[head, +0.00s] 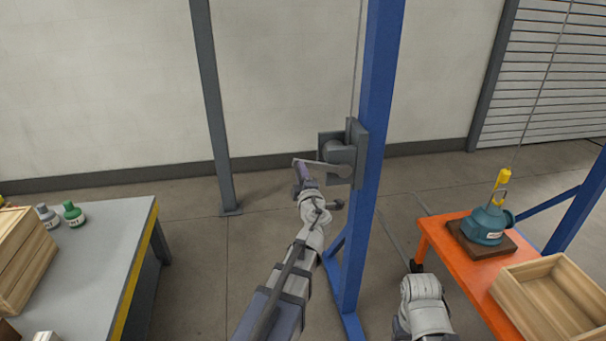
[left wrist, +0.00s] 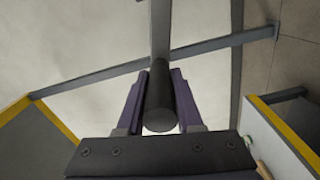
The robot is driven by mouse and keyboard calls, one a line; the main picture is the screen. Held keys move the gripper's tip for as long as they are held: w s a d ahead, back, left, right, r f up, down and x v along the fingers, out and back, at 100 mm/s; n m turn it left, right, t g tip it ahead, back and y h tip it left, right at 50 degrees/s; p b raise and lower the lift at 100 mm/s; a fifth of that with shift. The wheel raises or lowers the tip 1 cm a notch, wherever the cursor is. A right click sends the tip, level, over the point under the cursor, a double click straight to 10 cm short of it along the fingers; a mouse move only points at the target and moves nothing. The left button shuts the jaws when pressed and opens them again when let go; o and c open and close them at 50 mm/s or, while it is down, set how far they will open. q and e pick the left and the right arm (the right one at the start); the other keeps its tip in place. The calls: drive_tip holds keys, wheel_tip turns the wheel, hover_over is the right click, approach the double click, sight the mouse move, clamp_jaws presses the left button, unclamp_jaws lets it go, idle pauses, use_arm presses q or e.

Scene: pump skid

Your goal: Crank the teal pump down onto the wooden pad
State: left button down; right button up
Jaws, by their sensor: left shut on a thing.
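The teal pump (head: 486,226) hangs from a hook (head: 499,196) under a yellow block (head: 504,179) at the right. It is upright over the dark brown wooden pad (head: 510,247), at or very near its surface; I cannot tell whether they touch. A grey winch (head: 342,152) is fixed to the blue post, with its crank arm (head: 321,168) pointing left. My left gripper (head: 303,180) is shut on the crank handle; in the left wrist view the dark round handle (left wrist: 160,98) lies between the purple fingers. My right arm shows low right, its gripper unclear.
The blue post (head: 373,120) stands just right of my left gripper. The pad lies on an orange table (head: 452,258) with an open wooden crate (head: 548,298). At left, a grey bench (head: 100,255) holds a wooden box (head: 22,258) and two small bottles (head: 73,214).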

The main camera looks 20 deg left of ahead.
use_arm(q)
drive_tip(key=shift+w+a, duration=0.1)
idle(0.3)
drive_tip(key=c, duration=0.6)
unclamp_jaws()
drive_tip(key=shift+f, duration=0.1)
drive_tip(key=shift+v, duration=3.9)
